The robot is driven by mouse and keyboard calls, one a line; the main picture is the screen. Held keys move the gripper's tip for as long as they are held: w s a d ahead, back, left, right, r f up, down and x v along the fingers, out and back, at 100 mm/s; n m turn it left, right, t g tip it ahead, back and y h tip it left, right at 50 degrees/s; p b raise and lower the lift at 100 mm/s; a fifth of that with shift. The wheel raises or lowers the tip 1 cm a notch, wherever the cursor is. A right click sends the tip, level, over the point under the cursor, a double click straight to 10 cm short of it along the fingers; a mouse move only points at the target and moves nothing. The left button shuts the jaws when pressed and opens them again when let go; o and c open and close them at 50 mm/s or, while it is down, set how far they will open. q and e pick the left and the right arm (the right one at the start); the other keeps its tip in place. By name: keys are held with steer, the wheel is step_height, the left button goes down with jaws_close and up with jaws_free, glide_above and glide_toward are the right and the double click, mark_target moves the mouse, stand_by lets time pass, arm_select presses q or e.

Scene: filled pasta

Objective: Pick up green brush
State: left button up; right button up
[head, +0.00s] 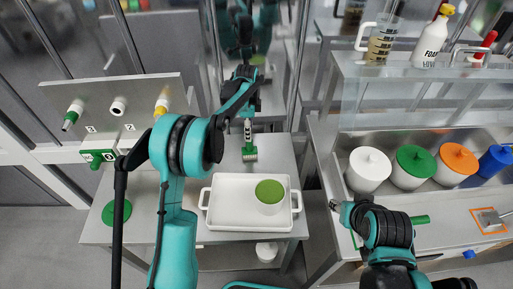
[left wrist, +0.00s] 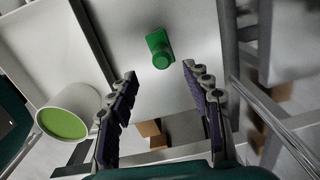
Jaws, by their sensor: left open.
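A green brush (head: 249,154) is on the grey metal table, behind the white tray. In the left wrist view the green brush (left wrist: 158,48) shows from above, with a round handle end over a rectangular head. My left gripper (left wrist: 159,72) is open and empty, its two dark fingers apart. The brush lies beyond the fingertips, in line with the gap between them. In the head view my left gripper (head: 247,118) points down at the brush. My right gripper (head: 338,205) is by the right counter's near edge, and its jaws are not clear.
A white tray (head: 228,229) holds a green-topped white pot (head: 269,197). Another green brush (head: 97,156) is at the rack (head: 125,92) on the left. A green disc (head: 116,212) lies on the table's left. Lidded pots (head: 369,170) stand in the right counter. Metal posts stand close to my left gripper.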

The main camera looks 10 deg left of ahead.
mark_target(249, 143)
arm_select(q)
steer(key=shift+w+d+f+m, duration=0.1)
steer(key=shift+w+f+m, duration=0.05)
steer(key=shift+f, duration=0.25)
steer(key=shift+w+d+f+m, duration=0.1)
steer(key=shift+w+f+m, duration=0.05)
steer(key=shift+f, duration=0.2)
steer(key=f+b, duration=0.1)
steer(key=f, duration=0.2)
steer(key=f+b, duration=0.1)
steer(key=f, duration=0.3)
steer(key=shift+a+f+b, duration=0.2)
steer(key=shift+f+b, duration=0.1)
steer(key=shift+s+r, duration=0.1)
jaws_close()
